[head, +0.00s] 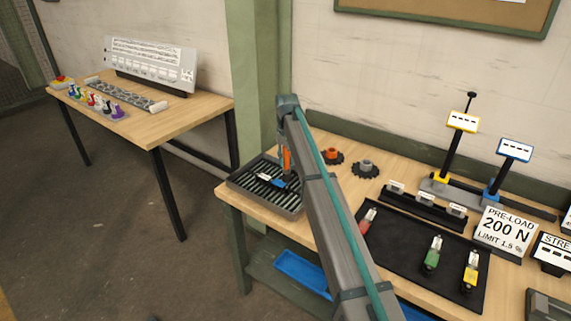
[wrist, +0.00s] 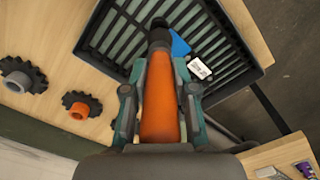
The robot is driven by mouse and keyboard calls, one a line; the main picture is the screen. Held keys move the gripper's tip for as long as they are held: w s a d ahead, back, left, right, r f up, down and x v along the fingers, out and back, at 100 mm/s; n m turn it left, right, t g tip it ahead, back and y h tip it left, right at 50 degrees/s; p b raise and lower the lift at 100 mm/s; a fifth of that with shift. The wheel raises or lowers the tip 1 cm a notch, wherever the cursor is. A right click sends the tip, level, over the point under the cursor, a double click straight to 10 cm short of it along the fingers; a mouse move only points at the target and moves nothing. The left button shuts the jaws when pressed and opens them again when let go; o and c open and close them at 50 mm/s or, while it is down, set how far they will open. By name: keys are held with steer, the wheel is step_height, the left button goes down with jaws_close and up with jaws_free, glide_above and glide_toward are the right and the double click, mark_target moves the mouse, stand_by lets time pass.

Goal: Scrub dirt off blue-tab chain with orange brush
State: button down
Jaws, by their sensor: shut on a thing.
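My gripper (wrist: 160,82) is shut on the orange brush (wrist: 162,110), which also shows in the head view (head: 287,160). The brush's dark end (wrist: 158,36) points down over the slatted black tray, close beside the blue tab (wrist: 180,45). I cannot tell whether the bristles touch anything. The blue tab (head: 279,183) and a white label (wrist: 200,68) beside it lie in the tray. The chain itself is hard to make out, and any dirt on it is too small to see.
The slatted tray (head: 234,183) sits at the workbench's left end. An orange-hub sprocket (head: 333,155) and a grey-hub sprocket (head: 366,168) lie right of it. A black mat (head: 405,245) holds red, green and yellow-marked items. A second table (head: 185,115) stands left across a gap.

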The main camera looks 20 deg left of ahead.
steer(key=shift+d+r+p, duration=0.1)
steer(key=shift+r+p, duration=0.8)
steer(key=shift+r, duration=1.55)
steer(key=shift+f, duration=0.1)
